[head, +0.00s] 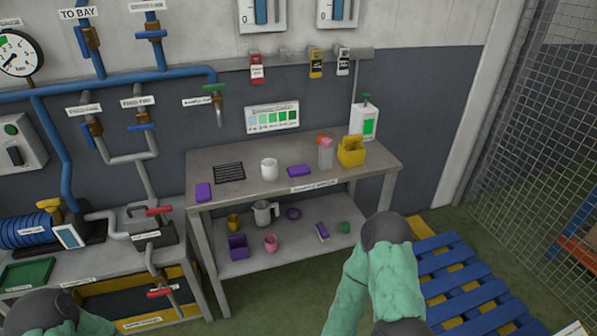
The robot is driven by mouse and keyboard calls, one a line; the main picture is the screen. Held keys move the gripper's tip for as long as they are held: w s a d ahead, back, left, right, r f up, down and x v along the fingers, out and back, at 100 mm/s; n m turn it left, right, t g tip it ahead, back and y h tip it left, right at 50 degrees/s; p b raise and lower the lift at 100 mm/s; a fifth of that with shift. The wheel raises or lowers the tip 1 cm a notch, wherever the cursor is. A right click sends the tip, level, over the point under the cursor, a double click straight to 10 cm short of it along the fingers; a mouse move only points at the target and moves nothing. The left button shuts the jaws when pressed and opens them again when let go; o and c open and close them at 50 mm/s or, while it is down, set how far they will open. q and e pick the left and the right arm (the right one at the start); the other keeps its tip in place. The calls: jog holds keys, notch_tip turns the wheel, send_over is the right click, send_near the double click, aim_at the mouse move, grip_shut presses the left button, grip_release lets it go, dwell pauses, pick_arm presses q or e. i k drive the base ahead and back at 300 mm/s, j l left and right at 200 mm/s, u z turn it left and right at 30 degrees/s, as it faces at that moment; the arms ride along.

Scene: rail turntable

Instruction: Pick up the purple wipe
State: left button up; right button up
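Two flat purple pieces lie on the top of the grey bench: one at its left front corner (203,192) and one nearer the middle (299,171). Either could be the purple wipe; I cannot tell which. On the lower shelf are a purple bin (238,247), a purple ring-like item (294,214) and a small purple and white item (322,232). My arms show at the bottom left and the lower right, but neither gripper is in view.
The bench top (250,192) also holds a white jar (269,169), a pink-orange bottle (325,153), a yellow container (351,152) and a black grille (229,172). A blue pallet (465,275) lies at right. Pipes and a side bench (100,262) stand at left.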

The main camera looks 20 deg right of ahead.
aim_at(300, 170)
jog(key=i+l+u, duration=0.3)
jog(key=i+l, duration=0.45)
